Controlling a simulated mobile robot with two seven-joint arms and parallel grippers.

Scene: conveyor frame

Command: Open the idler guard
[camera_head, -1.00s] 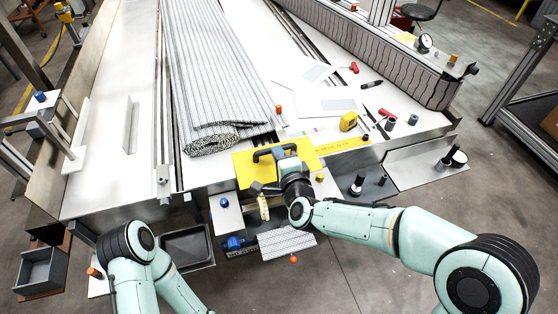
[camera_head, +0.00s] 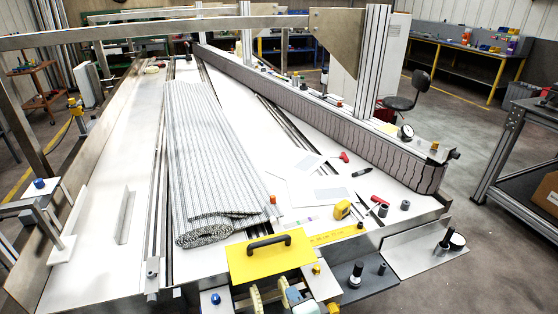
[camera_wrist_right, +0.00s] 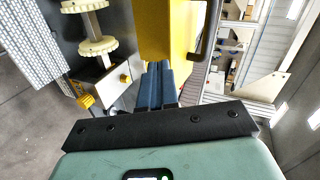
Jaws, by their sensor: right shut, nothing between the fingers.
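The idler guard is a yellow panel (camera_head: 262,264) with a black bar handle (camera_head: 270,242), at the front edge of the conveyor frame. In the right wrist view the yellow guard (camera_wrist_right: 168,28) stands just beyond my fingertips, with its handle (camera_wrist_right: 209,28) to the right. My right gripper (camera_head: 294,296) is partly in view at the bottom of the head view, below the guard's front edge. Its blue fingers (camera_wrist_right: 155,78) are shut and empty; I cannot tell whether they touch the guard. Cream rollers (camera_wrist_right: 98,46) show beside the guard. My left gripper is out of view.
A folded grey ribbed belt (camera_head: 205,165) lies on the white bed behind the guard. A yellow tape measure (camera_head: 342,210) and red-handled tools are to its right. A dark plate with black knobs (camera_head: 356,275) sits at the right front.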

